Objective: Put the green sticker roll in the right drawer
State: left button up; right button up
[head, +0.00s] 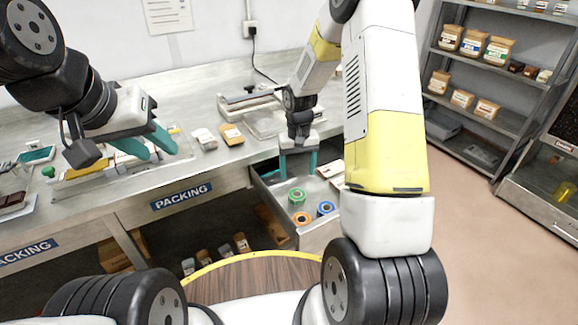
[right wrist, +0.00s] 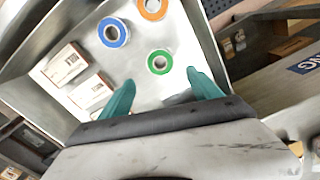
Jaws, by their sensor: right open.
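The green sticker roll (head: 297,196) lies in the open drawer (head: 312,238) under the counter, next to a blue roll (head: 326,208) and an orange roll (head: 302,219). My right gripper (head: 298,174) is open and empty over the drawer, with its fingers pointing down. In the right wrist view the green roll (right wrist: 159,62) shows beyond and between the open fingertips (right wrist: 160,78), apart from them. My left gripper (head: 160,150) is over the counter at left, its two teal fingers apart with nothing between them.
Light boxes (right wrist: 92,96) lie in the same drawer. On the counter are small packets (head: 232,134), a sealing device (head: 248,104) and a clear tray (head: 268,124). A shelf of pouches (head: 474,46) stands at right. Floor at right is clear.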

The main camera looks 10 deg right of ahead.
jog(key=s+r+t, duration=0.2)
jog(key=s+r, duration=0.2)
jog(key=r, duration=0.6)
jog(key=s+r+t, duration=0.1)
jog(key=s+r, duration=0.4)
jog(key=r, duration=0.5)
jog(key=s+a+r+t+y, duration=0.1)
jog(key=s+r, duration=0.3)
jog(key=s, duration=0.3)
jog(key=s+r+t+y, duration=0.1)
jog(key=s+r+t, duration=0.1)
jog(key=s+r, duration=0.3)
jog(key=s, duration=0.3)
jog(key=shift+a, duration=0.4)
jog(key=shift+o, duration=0.5)
